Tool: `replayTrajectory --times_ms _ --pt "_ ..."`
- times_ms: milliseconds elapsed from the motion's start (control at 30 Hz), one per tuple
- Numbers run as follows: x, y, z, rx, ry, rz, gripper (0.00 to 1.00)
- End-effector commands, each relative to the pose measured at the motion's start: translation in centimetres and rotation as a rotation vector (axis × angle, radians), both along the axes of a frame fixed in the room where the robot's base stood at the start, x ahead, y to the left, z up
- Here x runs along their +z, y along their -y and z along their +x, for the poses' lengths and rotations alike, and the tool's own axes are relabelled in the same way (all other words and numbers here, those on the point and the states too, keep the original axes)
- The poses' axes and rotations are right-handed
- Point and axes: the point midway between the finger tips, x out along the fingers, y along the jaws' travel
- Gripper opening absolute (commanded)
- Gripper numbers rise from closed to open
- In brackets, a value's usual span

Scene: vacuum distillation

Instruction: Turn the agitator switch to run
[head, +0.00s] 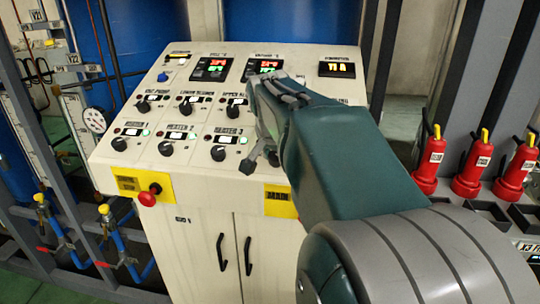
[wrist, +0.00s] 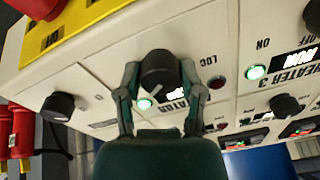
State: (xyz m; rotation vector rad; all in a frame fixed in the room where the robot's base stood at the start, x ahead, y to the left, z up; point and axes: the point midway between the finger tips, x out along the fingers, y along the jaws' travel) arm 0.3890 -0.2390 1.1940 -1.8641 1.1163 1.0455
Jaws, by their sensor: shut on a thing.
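The agitator switch is a black round knob (wrist: 158,74) on the sloped white panel, in the middle of the wrist view. My gripper (wrist: 160,80) is shut on the knob, one finger on each side. In the head view my gripper (head: 262,152) reaches the panel's right part, and my arm hides the agitator knob there. I cannot tell the knob's pointer direction.
A red emergency button (head: 148,197) sits on the cabinet (head: 205,225) front. Red extinguishers (head: 470,172) stand at the right.

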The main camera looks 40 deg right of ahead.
Motion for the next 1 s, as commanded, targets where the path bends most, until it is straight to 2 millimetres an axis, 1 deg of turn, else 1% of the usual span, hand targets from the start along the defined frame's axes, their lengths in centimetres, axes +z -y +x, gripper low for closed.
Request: replayTrajectory --times_ms 33,300,767,800,867,900,1000 --pt "-0.50 -0.12 -0.08 -0.021 -0.006 0.014 0.02" --pt "-0.54 -0.12 -0.11 -0.094 0.014 0.033 0.02" --pt "-0.54 -0.11 -0.10 -0.108 0.018 0.036 0.02" --pt "-0.54 -0.11 -0.10 -0.108 0.018 0.036 0.54" --pt "-0.52 -0.11 -0.10 -0.107 0.019 0.036 0.81" --pt "-0.47 -0.09 -0.09 -0.107 0.020 0.035 0.84" --pt "-0.34 -0.08 -0.07 -0.107 0.023 0.033 0.84"
